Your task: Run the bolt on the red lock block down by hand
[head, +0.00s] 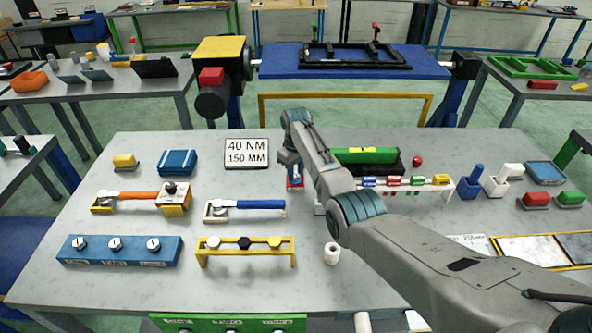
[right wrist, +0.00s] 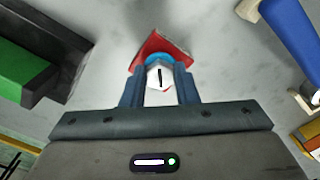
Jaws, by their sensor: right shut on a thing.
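The red lock block (right wrist: 172,44) lies on the grey table in the right wrist view, just beyond my fingertips. In the head view a small red part of it (head: 296,187) shows under my right gripper (head: 293,175). The bolt (right wrist: 160,77) has a pale hex head with a dark line across it, and a blue ring shows behind it. My right gripper (right wrist: 159,88) is shut on the bolt head, one finger on each side. The bolt's shank and how far it sits in the block are hidden. My left gripper is not in view.
A sign (head: 247,152) reading 40 NM, 150 MM stands left of my right arm. A blue-handled wrench (head: 260,204) lies on a holder nearby. A green block in a black holder (head: 367,157) and a rack of coloured pieces (head: 442,182) stand to the right.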

